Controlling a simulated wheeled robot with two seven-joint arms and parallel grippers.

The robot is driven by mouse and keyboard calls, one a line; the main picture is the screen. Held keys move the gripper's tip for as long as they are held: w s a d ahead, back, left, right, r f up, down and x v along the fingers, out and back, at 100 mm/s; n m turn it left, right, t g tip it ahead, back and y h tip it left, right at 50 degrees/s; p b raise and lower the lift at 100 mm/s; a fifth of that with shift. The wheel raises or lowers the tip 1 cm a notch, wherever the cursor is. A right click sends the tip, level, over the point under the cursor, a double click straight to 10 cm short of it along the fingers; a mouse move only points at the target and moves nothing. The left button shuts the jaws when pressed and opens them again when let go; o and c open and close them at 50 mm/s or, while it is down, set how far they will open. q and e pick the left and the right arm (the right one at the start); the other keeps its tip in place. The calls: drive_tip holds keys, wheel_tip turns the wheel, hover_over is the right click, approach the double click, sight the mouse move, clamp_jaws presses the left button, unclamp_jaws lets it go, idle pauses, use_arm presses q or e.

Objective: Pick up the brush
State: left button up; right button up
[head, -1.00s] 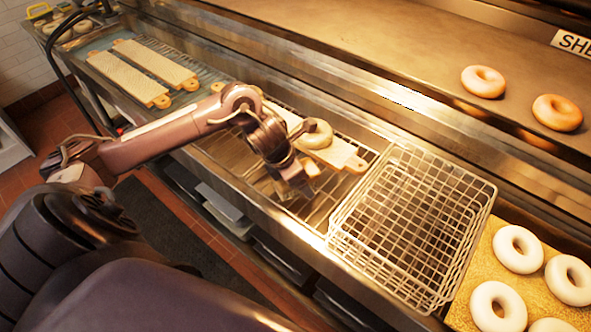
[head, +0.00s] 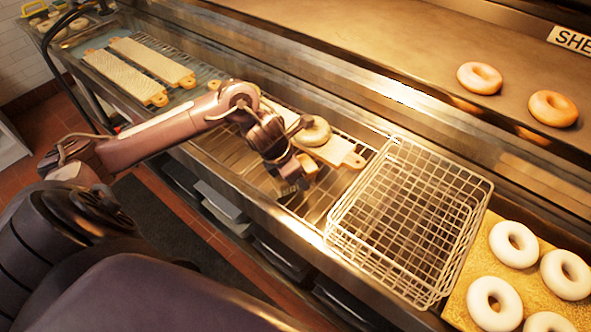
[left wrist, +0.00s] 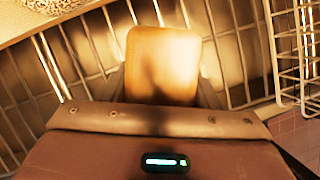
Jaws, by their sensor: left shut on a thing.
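My left gripper (head: 293,185) is over the wire rack, just in front of a wooden board with a bagel on it. It is shut on the brush, which shows in the left wrist view as a smooth tan block (left wrist: 163,62) between the fingers. My right gripper is not in view.
The bagel (head: 315,133) lies on the board (head: 342,152) close behind the gripper. A white wire basket (head: 408,225) stands to the right. A tray (head: 470,283) with pale bagels is at the lower right. Two long boards (head: 125,75) lie at the upper left.

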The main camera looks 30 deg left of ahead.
use_arm(q)
drive_tip(key=r, duration=0.7)
drive_tip(key=shift+w+r, duration=0.2)
wheel_tip(320, 180, up, 12)
drive_tip(key=p, duration=0.5)
drive_tip(key=shift+s+r+p, duration=0.15)
drive_tip(key=shift+r+p, duration=0.1)
drive_tip(key=shift+p, duration=0.15)
